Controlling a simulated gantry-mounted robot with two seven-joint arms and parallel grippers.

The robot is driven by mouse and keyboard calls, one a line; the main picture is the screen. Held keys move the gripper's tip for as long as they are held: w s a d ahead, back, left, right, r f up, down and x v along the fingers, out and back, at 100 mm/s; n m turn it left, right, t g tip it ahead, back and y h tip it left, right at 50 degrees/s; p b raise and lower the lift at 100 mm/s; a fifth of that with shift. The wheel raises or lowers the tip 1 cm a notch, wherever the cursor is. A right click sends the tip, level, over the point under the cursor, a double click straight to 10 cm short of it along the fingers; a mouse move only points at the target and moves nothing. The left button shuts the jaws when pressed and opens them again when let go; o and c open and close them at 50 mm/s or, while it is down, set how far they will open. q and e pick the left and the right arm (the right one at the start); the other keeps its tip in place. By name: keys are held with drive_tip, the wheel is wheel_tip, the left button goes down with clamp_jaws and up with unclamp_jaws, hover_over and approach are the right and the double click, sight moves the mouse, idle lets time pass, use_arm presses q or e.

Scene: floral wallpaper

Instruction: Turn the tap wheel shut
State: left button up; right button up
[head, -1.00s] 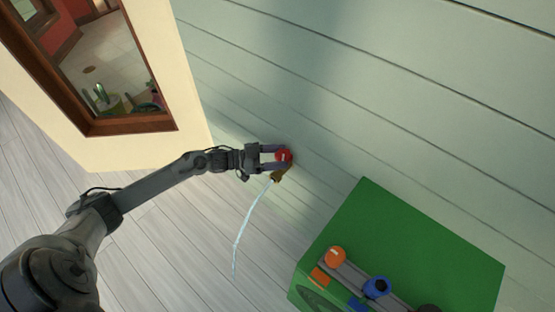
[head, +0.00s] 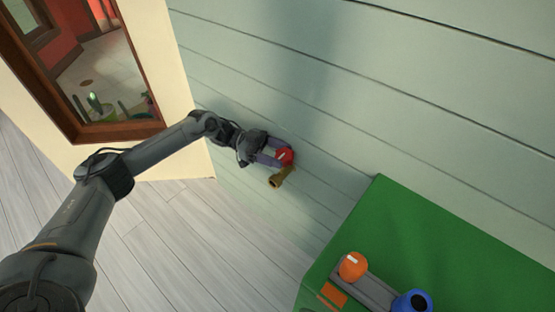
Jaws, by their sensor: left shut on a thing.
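The red tap wheel (head: 286,156) is on the pale green plank wall. The brass tap spout (head: 279,178) sits just below it and points down to the left. No water stream shows from the spout. My left gripper (head: 279,155) is shut on the red wheel, with its fingers on either side of it. The fingers hide part of the wheel. My right gripper is not in view.
A green box (head: 425,235) stands at the lower right, with an orange knob (head: 352,266) and a blue knob (head: 412,301) on it. A window with a brown frame (head: 118,130) is at the upper left. Grey floorboards (head: 165,235) lie clear below.

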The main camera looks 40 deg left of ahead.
use_arm(q)
drive_tip(key=shift+w+m+g+b, duration=0.1)
drive_tip(key=shift+m+g+b, duration=0.2)
drive_tip(key=shift+m+g, duration=0.7)
drive_tip(key=o, duration=1.1)
drive_tip(key=shift+c, duration=0.2)
drive_tip(key=shift+f, duration=0.1)
drive_tip(key=shift+n, duration=0.6)
drive_tip(key=shift+s+t+p, duration=0.2)
drive_tip(key=shift+t+p, duration=0.15)
drive_tip(key=shift+t, duration=0.35)
